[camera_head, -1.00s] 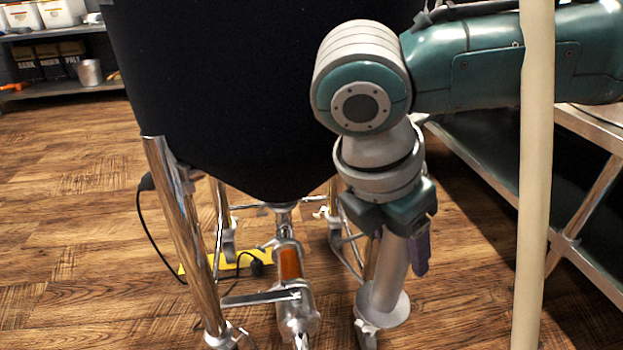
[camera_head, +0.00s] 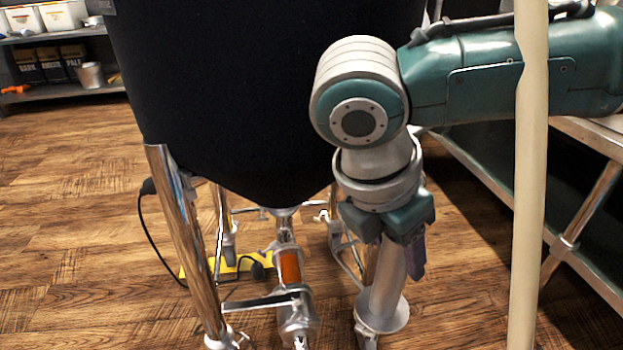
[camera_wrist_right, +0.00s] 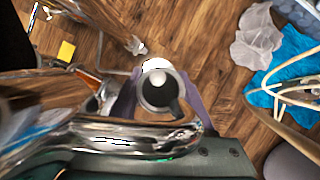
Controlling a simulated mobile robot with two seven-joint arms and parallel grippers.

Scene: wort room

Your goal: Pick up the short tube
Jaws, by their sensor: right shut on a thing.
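The short tube (camera_head: 389,286) is a pale metal cylinder with a wide round flange at its lower end. It stands near the tank's right legs in the head view, slightly tilted. My right gripper (camera_head: 398,242) is shut on it from above, near its upper end. In the right wrist view the tube (camera_wrist_right: 158,92) shows end-on as a round opening between the purple fingers of my right gripper (camera_wrist_right: 158,104). I cannot tell whether its flange touches anything below. The arm hides the tube's top in the head view. My left gripper is not in view.
A large dark tank (camera_head: 255,90) on shiny legs (camera_head: 180,225) fills the middle. A metal pipe with an amber section (camera_head: 290,266) hangs under it. A pale upright hose (camera_head: 530,190) crosses the right side. A steel table (camera_head: 590,205) stands far right. Floor at left is open.

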